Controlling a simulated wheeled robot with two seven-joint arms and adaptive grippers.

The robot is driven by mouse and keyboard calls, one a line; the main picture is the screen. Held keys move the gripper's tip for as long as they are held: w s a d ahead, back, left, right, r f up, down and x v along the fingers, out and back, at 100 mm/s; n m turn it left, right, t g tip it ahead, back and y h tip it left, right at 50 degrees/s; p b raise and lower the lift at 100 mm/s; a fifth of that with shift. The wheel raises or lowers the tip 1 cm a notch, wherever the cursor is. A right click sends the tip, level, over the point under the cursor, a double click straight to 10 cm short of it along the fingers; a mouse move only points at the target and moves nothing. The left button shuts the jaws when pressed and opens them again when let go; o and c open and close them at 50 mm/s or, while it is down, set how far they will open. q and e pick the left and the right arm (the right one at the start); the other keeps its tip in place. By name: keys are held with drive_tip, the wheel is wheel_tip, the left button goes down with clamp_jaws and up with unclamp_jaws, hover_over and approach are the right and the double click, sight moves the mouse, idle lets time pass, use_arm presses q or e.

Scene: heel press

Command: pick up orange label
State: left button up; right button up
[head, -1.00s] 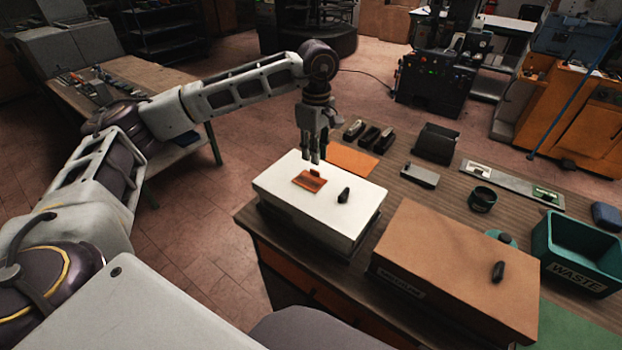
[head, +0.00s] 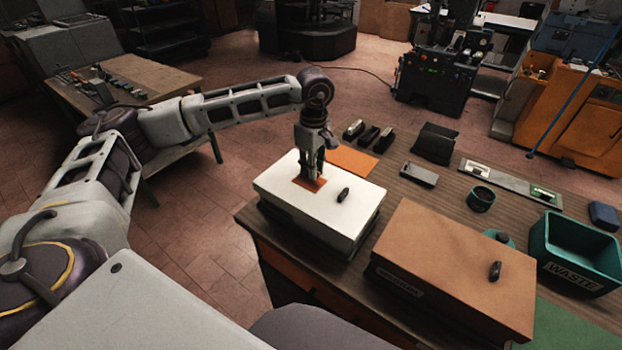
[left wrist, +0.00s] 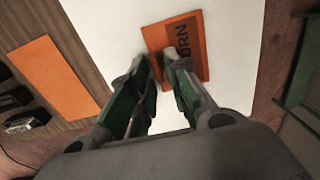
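The orange label (head: 315,186) lies on the white lid of the left box (head: 348,212). In the left wrist view the orange label (left wrist: 200,40) shows dark letters, of which "RN" can be read. My left gripper (head: 309,178) points down at the label, its fingertips low over it and covering its back part. In the left wrist view the left gripper (left wrist: 162,60) has a narrow gap between its fingers. The fingertips overlap the label's near edge, and whether they touch it is hard to tell. My right gripper is not in view.
A small black handle (head: 343,194) stands on the white lid just right of the label. A brown box (head: 450,260) stands to the right, and a green WASTE bin (head: 575,270) beyond it. A flat orange sheet (head: 352,161) and several dark items lie behind on the workbench.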

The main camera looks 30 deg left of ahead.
use_arm(q)
clamp_jaws()
drive_tip(key=shift+r, duration=0.1)
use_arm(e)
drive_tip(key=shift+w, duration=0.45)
use_arm(q)
wheel_tip(320, 180, up, 9)
drive_tip(key=shift+f+b, duration=0.15)
drive_tip(key=shift+b, duration=0.4)
drive_tip(key=shift+r, duration=0.55)
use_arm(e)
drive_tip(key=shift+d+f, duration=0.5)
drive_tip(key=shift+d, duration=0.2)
use_arm(q)
drive_tip(key=shift+r, duration=0.1)
wheel_tip(320, 180, up, 3)
drive_tip(key=shift+f+p, duration=0.1)
drive_tip(key=shift+p, duration=0.85)
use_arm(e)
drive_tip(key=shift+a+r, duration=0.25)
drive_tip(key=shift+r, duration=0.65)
